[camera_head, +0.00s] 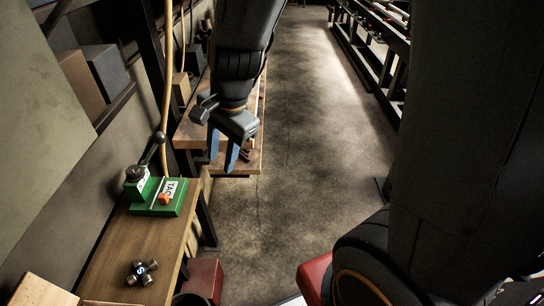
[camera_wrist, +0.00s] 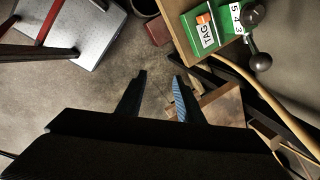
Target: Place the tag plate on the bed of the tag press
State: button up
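The green tag press (camera_head: 177,205) stands on the wooden bench at the left, with a dark lever with a ball knob. It shows at the top right of the wrist view (camera_wrist: 212,45), with a "TAG" label and number tiles. A small orange piece (camera_head: 164,198) lies on or is part of its green base; I cannot tell which. I cannot clearly make out a separate tag plate. My gripper (camera_head: 222,162) points down, to the right of and above the press. Its two fingers are apart with nothing between them, also in the wrist view (camera_wrist: 160,76).
A cross-shaped metal joint (camera_head: 142,271) lies on the bench (camera_head: 120,235) in front of the press. A hanging yellow hose (camera_head: 168,80) passes behind the press. Another wooden table (camera_head: 190,132) stands behind my gripper.

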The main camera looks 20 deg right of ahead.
jog(key=s+d+n+h, duration=0.2)
jog(key=s+d+n, duration=0.3)
jog(key=d+n, duration=0.6)
jog(key=shift+d+f+n, duration=0.2)
jog(key=shift+f+n, duration=0.1)
jog(key=shift+n, duration=0.1)
jog(key=shift+w, duration=0.1)
jog(key=shift+g, duration=0.3)
notch_tip(320, 180, down, 4)
jog(key=b, duration=0.3)
jog(key=shift+c, duration=0.4)
dwell(0.4)
